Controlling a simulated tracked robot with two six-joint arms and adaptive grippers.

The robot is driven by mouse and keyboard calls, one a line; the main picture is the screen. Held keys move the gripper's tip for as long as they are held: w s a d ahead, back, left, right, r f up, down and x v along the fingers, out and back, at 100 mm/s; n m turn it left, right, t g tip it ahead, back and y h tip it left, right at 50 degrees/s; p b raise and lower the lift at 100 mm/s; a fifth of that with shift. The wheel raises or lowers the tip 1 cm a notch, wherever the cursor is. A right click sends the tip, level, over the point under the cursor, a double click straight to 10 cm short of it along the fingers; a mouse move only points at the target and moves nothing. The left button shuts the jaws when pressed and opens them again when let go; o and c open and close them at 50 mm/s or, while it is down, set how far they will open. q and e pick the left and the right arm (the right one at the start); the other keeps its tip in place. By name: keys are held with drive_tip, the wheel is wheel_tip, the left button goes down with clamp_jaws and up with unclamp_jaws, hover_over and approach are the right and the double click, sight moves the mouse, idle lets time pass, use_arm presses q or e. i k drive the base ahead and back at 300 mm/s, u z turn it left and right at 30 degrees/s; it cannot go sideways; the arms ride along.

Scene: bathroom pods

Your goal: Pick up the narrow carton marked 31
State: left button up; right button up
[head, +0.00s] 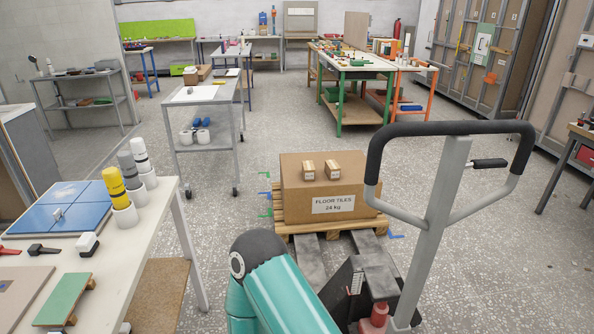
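Two small brown cartons stand side by side on top of a large cardboard box labelled "FLOOR TILES 24 kg" (291,190). The left small carton (309,171) and the right small carton (332,170) each have a pale label on the near side. The labels are too small to read, so I cannot tell which one is marked 31. The large box sits on a wooden pallet (290,228). Neither of my grippers is in view.
A pallet truck handle (439,215) rises at the right front, with forks (311,258) reaching the pallet. A white table (110,275) with blue tiles, cylinders and tools stands at the left. A grey trolley (209,110) is behind.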

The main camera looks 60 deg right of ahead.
sight(308, 171)
drive_tip(key=u, duration=1.15)
drive_tip(key=i, duration=0.15)
drive_tip(key=z, duration=2.9)
drive_tip(key=k, duration=0.9)
drive_tip(key=z, duration=0.15)
drive_tip(key=i, duration=0.9)
drive_tip(key=z, duration=0.35)
